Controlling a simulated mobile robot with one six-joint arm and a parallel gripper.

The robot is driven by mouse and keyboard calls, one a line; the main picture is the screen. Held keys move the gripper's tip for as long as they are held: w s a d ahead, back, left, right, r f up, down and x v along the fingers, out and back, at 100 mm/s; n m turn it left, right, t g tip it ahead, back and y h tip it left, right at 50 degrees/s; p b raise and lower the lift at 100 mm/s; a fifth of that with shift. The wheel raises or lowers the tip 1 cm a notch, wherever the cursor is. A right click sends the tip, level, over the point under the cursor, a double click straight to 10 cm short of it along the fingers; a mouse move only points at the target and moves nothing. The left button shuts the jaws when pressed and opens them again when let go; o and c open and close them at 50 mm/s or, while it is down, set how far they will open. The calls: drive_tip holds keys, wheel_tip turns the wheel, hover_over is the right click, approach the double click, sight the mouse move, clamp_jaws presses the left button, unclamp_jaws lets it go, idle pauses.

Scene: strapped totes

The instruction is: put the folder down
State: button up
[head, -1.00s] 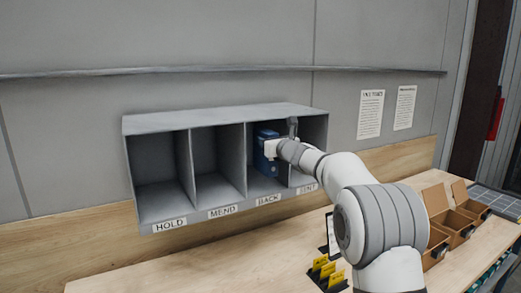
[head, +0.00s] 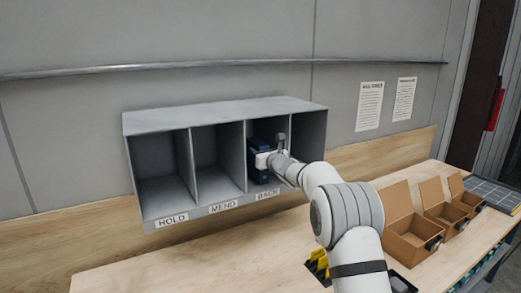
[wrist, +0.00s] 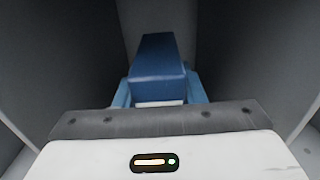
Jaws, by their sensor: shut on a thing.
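The blue folder (head: 259,161) is inside the BACK compartment of the grey shelf unit (head: 215,113). It stands upright, close to the compartment's left wall. My gripper (head: 264,161) reaches in from the front right and is shut on the folder. In the wrist view the folder (wrist: 158,72) stands straight ahead, between blue-grey parts at its sides. The fingertips are mostly hidden behind the gripper body. I cannot tell whether the folder's base touches the compartment floor.
The HOLD compartment (head: 160,170) and the MEND compartment (head: 215,163) look empty. My arm hides the lower part of the rightmost compartment. Open cardboard boxes (head: 408,237) stand on the wooden bench at right. Yellow cards (head: 318,262) lie near my arm.

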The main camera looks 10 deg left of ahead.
drive_tip(key=shift+f, duration=0.1)
drive_tip(key=o, duration=1.1)
